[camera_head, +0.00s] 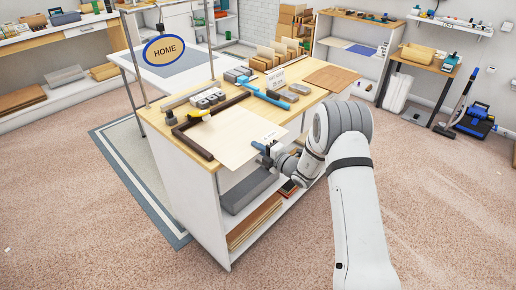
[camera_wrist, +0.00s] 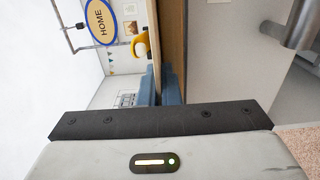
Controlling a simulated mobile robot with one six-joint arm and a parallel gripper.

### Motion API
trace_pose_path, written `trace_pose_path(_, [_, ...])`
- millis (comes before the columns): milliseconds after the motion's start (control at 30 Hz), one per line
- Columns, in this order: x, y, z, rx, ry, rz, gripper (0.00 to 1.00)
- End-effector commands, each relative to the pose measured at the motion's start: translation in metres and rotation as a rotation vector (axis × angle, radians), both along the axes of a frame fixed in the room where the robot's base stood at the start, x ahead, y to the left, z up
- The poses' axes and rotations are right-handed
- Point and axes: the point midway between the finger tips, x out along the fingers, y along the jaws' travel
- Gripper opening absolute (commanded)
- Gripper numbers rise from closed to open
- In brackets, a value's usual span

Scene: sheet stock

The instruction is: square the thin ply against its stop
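The thin ply (camera_head: 232,138) is a pale, flat sheet on the bench top, its near corner reaching the front edge. The stop looks like the dark brown L-shaped fence (camera_head: 192,143) along the left and back of the sheet; whether the sheet touches it I cannot tell. My gripper (camera_head: 263,147) is at the sheet's front right edge. In the wrist view its two blue fingers (camera_wrist: 160,92) lie close on either side of the sheet's pale edge (camera_wrist: 154,35) and appear shut on it. The fingertips are partly hidden.
The bench (camera_head: 185,185) has open shelves below with a grey box (camera_head: 247,189). Open carpeted floor lies at right.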

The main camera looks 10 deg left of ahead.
Motion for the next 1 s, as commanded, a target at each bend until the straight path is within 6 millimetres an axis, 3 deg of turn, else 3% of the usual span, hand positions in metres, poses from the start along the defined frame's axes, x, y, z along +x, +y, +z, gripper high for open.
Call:
trace_pose_path(133, [0.0001, 0.0002, 0.0008, 0.001, -0.002, 0.0, 0.0])
trace_pose_path(467, [0.0001, 0.0001, 0.0003, 0.001, -0.001, 0.0, 0.29])
trace_pose_path(1000, [-0.0002, 0.0001, -0.0003, 0.0, 0.0, 0.0, 0.29])
